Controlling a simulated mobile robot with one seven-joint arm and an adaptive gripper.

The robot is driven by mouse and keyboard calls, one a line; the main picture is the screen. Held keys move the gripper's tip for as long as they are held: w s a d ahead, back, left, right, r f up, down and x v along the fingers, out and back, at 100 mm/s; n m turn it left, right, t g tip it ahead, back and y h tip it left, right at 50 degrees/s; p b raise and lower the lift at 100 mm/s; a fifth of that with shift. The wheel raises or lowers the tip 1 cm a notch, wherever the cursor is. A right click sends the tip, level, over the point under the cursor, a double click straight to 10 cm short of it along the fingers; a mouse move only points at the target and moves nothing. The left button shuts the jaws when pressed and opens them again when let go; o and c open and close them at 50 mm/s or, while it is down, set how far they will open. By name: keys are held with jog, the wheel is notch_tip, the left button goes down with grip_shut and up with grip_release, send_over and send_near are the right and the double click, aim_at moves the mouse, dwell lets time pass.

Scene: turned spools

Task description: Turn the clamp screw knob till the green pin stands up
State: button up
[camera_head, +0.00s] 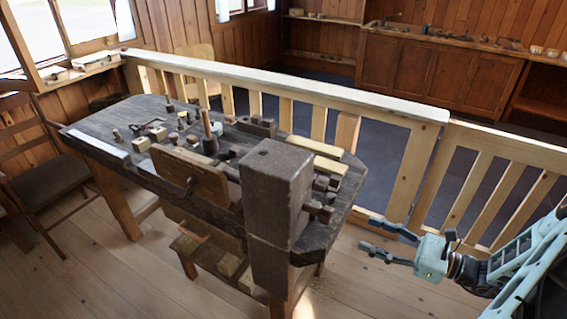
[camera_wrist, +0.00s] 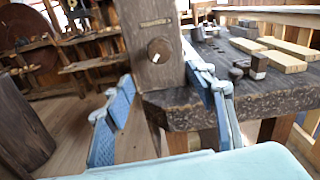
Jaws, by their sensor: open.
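The clamp screw knob (camera_wrist: 159,50) is a round dark wooden knob with a small pale mark at its lower edge. It sits on the face of a thick wooden post (camera_wrist: 145,15), below a narrow slot plate (camera_wrist: 156,22). In the head view the knob (camera_head: 326,213) sticks out from the right side of the post (camera_head: 272,175). My gripper (camera_head: 370,234) is open and empty, to the right of the knob and apart from it. In the wrist view its blue fingers (camera_wrist: 158,66) stand either side of the knob. I cannot make out a green pin.
The post stands at the end of a dark workbench (camera_head: 100,130) strewn with wooden blocks and turned pieces. Pale blocks (camera_wrist: 285,61) lie on the bench right of my fingers. A railing (camera_head: 400,113) runs behind. The floor (camera_head: 400,290) in front is clear.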

aim_at(332, 217)
jog(key=w+a+n+b, duration=0.2)
jog(key=a+n+b, duration=0.1)
jog(key=n+b, duration=0.5)
jog(key=w+a+n+b, duration=0.2)
jog(key=a+n+b, duration=0.2)
jog(key=n+b, duration=0.4)
jog(key=w+a+n+b, duration=0.2)
jog(key=a+n+b, duration=0.1)
jog(key=n+b, duration=0.5)
jog(key=shift+a+r+b, duration=0.3)
jog(key=shift+a+b, duration=0.1)
jog(key=shift+b, duration=0.65)
